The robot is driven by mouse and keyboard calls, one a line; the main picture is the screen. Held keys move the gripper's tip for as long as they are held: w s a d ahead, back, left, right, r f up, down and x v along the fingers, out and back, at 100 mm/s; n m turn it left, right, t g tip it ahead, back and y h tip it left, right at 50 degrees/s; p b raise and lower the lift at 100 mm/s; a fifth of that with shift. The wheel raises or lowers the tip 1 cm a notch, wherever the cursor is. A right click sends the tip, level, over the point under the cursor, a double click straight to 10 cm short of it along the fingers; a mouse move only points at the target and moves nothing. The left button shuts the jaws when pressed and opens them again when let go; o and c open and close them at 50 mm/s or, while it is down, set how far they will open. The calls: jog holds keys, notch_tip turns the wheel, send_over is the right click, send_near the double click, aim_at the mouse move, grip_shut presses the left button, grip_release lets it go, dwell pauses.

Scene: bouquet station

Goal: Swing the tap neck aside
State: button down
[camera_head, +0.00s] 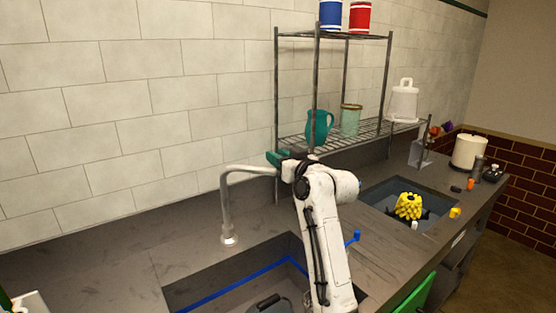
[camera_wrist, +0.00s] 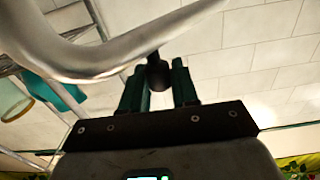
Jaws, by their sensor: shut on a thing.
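The tap neck (camera_head: 250,168) is a silver pipe that rises from its base (camera_head: 229,239) behind the near sink and bends right to my gripper (camera_head: 277,160). In the wrist view the tap neck (camera_wrist: 110,55) curves across the upper left and ends in a dark tip (camera_wrist: 158,73). That tip sits between the two green fingers of my gripper (camera_wrist: 157,85), which is shut on it. In the head view my arm and gripper hide the end of the neck.
The near sink basin (camera_head: 225,290) has a blue line along its wall and a dark object inside. A wire rack (camera_head: 345,139) holds a teal jug (camera_head: 319,127) and a glass (camera_head: 350,120). A second basin (camera_head: 378,195) holds yellow flowers (camera_head: 408,206). The left counter (camera_head: 110,265) is mostly clear.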

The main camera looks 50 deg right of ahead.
jog(key=shift+d, duration=0.15)
jog(key=c, duration=1)
grip_release()
jog(key=shift+d, duration=0.1)
jog(key=b+v, duration=0.2)
jog(key=v, duration=0.8)
jog(key=shift+s, duration=0.35)
